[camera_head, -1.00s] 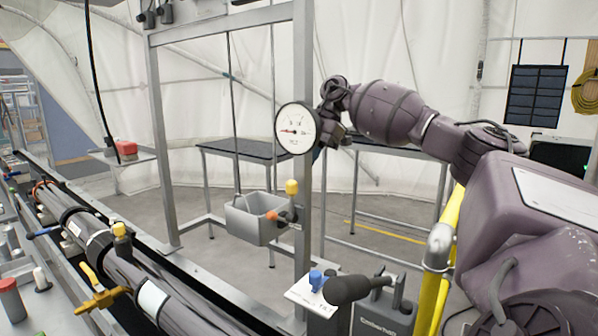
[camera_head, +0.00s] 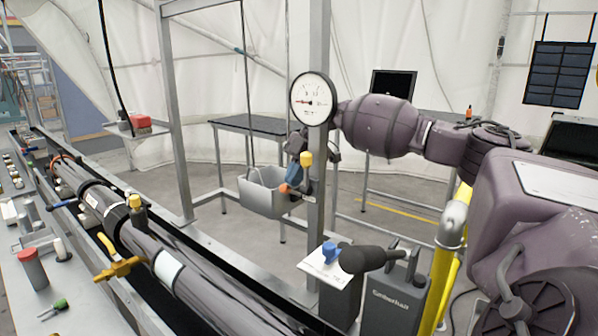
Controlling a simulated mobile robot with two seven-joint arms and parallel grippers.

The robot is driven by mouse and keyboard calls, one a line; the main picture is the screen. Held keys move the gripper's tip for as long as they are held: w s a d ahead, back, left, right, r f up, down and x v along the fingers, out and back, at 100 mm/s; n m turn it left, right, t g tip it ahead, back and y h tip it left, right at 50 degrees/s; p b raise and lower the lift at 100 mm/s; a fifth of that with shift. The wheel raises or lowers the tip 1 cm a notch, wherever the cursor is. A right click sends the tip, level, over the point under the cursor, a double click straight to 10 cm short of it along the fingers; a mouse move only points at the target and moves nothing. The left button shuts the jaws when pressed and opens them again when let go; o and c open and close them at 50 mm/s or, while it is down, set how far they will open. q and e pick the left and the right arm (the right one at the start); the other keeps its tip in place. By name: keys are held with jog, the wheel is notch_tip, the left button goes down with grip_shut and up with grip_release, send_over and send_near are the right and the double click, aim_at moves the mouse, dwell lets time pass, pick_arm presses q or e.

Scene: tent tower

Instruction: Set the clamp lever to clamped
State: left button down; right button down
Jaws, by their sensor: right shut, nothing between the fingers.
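My right arm comes in from the right, and my right gripper (camera_head: 297,146) is beside the grey upright post, below the round white gauge (camera_head: 313,98). It is shut and empty; the post and gauge partly hide it. A fitting on the post, just below the gripper, has a yellow knob (camera_head: 306,158) and an orange knob (camera_head: 284,188). I cannot tell whether gripper and yellow knob touch. A brass-yellow lever (camera_head: 118,267) sits on the dark pipe at the lower left. No lever is clearly marked as the clamp lever. My left gripper is not in view.
A grey bin (camera_head: 262,197) hangs beside the post. Dark tables (camera_head: 255,124) stand behind. The floor between frame and tables is mostly open.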

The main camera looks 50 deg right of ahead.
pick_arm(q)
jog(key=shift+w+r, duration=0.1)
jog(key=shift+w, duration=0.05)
